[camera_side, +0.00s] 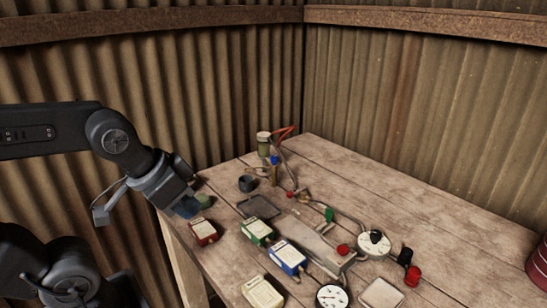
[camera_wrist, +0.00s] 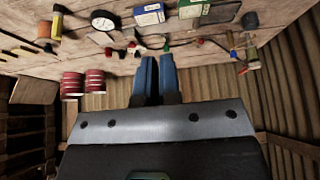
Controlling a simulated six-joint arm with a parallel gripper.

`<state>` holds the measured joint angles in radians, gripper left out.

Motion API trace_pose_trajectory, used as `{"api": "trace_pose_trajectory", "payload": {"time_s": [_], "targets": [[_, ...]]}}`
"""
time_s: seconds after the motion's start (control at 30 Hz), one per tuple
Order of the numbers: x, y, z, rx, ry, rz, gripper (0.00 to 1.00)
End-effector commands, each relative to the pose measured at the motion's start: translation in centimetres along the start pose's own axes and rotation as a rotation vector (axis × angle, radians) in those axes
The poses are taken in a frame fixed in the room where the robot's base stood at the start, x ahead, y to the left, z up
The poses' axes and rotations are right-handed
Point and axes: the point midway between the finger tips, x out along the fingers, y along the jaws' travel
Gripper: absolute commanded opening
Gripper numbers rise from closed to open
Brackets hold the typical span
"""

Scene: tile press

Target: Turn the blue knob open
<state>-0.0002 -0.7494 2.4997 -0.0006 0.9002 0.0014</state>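The blue knob (camera_side: 274,160) sits on top of an upright brass-coloured fitting (camera_side: 273,176) near the back of the wooden table in the side view.
An olive canister (camera_side: 264,145) with a red hose stands behind the knob. A dark cup (camera_side: 247,184) is left of it. Red, green and blue boxes (camera_side: 287,257), gauges (camera_side: 374,243) and a metal press plate fill the front. Red cans (camera_wrist: 72,84) show in the wrist view.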

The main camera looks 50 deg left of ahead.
Motion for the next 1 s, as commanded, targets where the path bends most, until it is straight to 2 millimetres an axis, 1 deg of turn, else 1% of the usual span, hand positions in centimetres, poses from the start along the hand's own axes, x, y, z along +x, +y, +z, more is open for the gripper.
{"api": "trace_pose_trajectory", "payload": {"time_s": [0.03,0.17,0.27,0.33,0.47,0.5,0.57,0.6,0.67,0.7,0.77,0.8,0.87,0.9,0.97,1.0], "targets": [[0.0,0.0,-0.2,0.002,-0.005,0.002,0.10],[0.2,-0.2,-2.0,0.028,-0.049,0.030,0.22],[0.8,-0.6,-4.7,0.072,-0.104,0.088,0.32],[1.5,-1.3,-7.2,0.108,-0.137,0.146,0.38],[3.4,-3.2,-11.8,0.177,-0.159,0.271,0.51],[4.1,-4.0,-13.2,0.197,-0.156,0.312,0.52],[5.3,-5.4,-15.1,0.228,-0.141,0.373,0.52],[6.1,-6.5,-16.4,0.247,-0.125,0.411,0.52],[7.5,-8.3,-18.1,0.275,-0.091,0.467,0.52],[8.5,-9.7,-19.2,0.294,-0.062,0.504,0.52],[10.1,-11.9,-20.7,0.321,-0.010,0.552,0.52],[11.1,-13.5,-21.5,0.338,0.029,0.581,0.52],[12.8,-16.1,-22.5,0.365,0.098,0.617,0.52],[13.9,-17.9,-23.1,0.381,0.149,0.636,0.52],[15.6,-20.8,-23.6,0.406,0.230,0.656,0.52],[16.7,-22.7,-23.8,0.424,0.287,0.663,0.52]]}}
